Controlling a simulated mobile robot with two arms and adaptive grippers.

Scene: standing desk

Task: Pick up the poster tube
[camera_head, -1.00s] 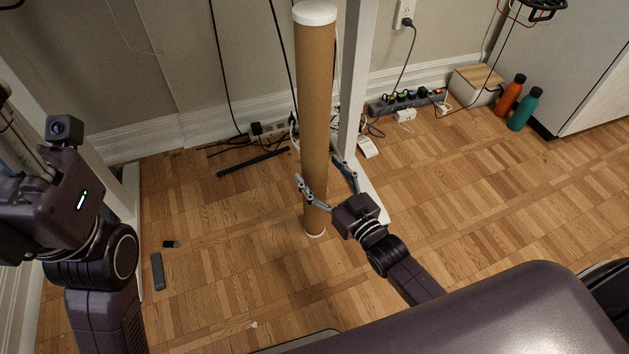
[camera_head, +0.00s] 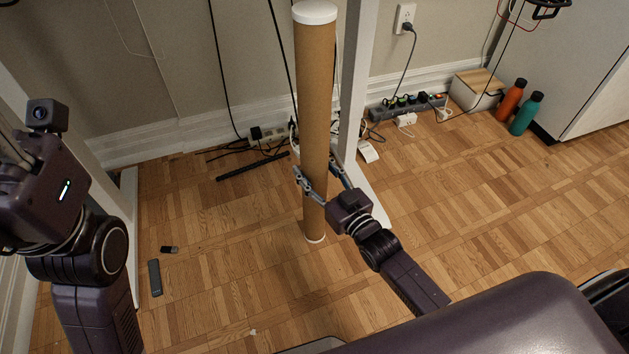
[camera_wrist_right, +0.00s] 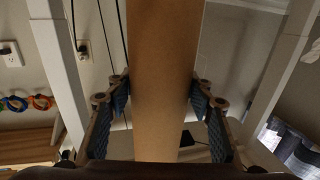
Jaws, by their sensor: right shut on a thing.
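The poster tube (camera_head: 315,110) is a tall brown cardboard cylinder with white end caps, standing nearly upright in the middle of the head view. My right gripper (camera_head: 318,180) is shut on its lower part, one finger on each side. In the right wrist view the tube (camera_wrist_right: 165,70) fills the middle between the fingers of the right gripper (camera_wrist_right: 162,100), which touch both its sides. The tube's bottom cap shows near the floor; I cannot tell whether it touches. My left gripper is at the left edge, its fingers mostly out of frame.
A white desk leg (camera_head: 356,90) stands just right of the tube, close to the right gripper. Cables and a power strip (camera_head: 405,105) lie along the wall. An orange bottle (camera_head: 511,100) and a teal bottle (camera_head: 526,114) stand at right. A remote (camera_head: 155,278) lies on the floor at left.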

